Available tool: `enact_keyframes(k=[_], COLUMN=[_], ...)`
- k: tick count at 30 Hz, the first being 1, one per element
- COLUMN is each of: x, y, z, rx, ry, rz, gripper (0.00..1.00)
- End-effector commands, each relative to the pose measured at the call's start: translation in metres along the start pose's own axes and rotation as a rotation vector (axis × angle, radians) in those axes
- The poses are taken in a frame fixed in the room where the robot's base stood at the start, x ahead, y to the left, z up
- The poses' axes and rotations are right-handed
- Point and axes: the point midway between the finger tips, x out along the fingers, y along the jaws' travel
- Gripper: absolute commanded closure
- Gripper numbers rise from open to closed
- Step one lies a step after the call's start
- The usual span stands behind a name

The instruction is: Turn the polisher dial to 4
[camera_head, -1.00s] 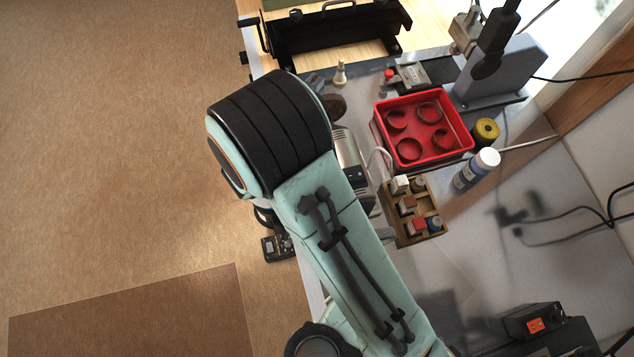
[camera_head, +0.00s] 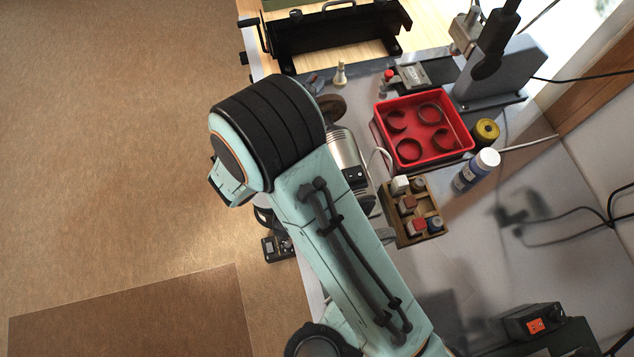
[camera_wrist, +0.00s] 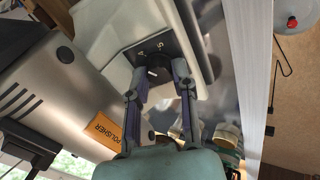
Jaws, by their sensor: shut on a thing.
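The polisher is a silver cylindrical motor (camera_head: 345,150) on the bench's left side, partly behind my arm in the head view. In the wrist view its grey housing (camera_wrist: 50,90) carries an orange "POLISHER" label (camera_wrist: 103,131). A dark dial plate (camera_wrist: 142,50) with white marks, one looking like a 5, sits on a pale casing beside it. My gripper (camera_wrist: 160,76) is shut on the dial knob (camera_wrist: 158,73) in front of this plate. The fingers hide most of the knob, and I cannot tell its pointer's setting. In the head view my arm hides the gripper.
A red tray (camera_head: 447,152) with dark rings and a wooden box (camera_head: 411,238) of small blocks stand right of the polisher. The bench edge (camera_wrist: 258,80) runs close beside the dial.

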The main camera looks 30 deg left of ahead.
Motion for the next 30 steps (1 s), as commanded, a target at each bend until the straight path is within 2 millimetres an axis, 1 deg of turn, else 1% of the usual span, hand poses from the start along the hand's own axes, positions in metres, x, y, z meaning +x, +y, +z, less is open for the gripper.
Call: enact_keyframes(k=[3, 10, 25, 26, 27, 28, 30], x=[0.0009, 0.0008, 0.0008, 0.0008, 0.0007, 0.0007, 0.0006], y=[-0.0001, 0.0001, 0.0001, 0.0001, 0.0001, 0.0001, 0.0002], z=[0.0006, 0.0002, 0.0001, 0.0001, 0.0001, 0.0001, 0.0001], rx=[0.055, 0.119, 0.133, 0.133, 0.133, 0.133, 0.133], ry=[-0.005, -0.006, -0.006, -0.006, -0.006, -0.006, -0.006], rz=[0.006, 0.014, 0.015, 0.015, 0.015, 0.015, 0.015], gripper=[1.0, 1.0, 1.0, 0.66, 0.54, 0.49, 0.49])
